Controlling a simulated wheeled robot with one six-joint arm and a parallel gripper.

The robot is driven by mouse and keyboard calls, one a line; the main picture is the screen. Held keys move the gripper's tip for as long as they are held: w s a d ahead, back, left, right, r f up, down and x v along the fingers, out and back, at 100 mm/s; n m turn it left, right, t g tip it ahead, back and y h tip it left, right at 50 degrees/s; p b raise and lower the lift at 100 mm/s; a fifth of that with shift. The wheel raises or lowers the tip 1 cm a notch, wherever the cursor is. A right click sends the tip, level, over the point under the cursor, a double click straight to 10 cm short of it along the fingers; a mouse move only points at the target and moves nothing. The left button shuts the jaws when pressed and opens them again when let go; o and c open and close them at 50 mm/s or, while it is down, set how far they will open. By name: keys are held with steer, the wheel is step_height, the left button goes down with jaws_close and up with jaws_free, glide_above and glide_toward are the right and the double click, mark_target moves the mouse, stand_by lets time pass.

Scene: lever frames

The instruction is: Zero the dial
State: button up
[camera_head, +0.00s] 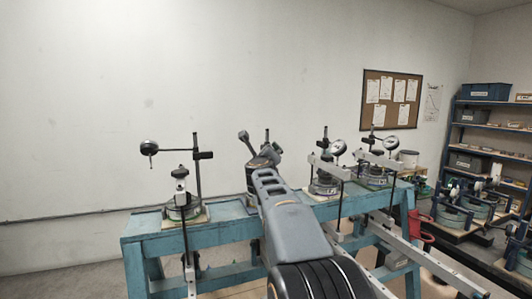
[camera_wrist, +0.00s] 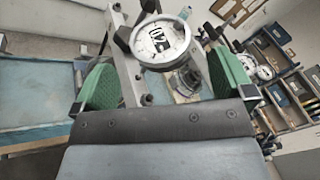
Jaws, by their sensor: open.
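The needle is too small to read. In the head view several dial gauges on stands show: one at the left (camera_head: 149,147), one right of centre (camera_head: 338,148) and one further right (camera_head: 390,143). I cannot tell which one the wrist view shows.
The stands rest on a blue bench (camera_head: 230,222) with grey lever bars hanging in front of it. My arm crosses the bench's middle. A shelf rack (camera_head: 490,125) and a second bench with more devices stand at the right.

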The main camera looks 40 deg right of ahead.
steer(key=shift+p+x, duration=0.75)
steer(key=shift+x, duration=1.95)
steer(key=shift+c, duration=0.2)
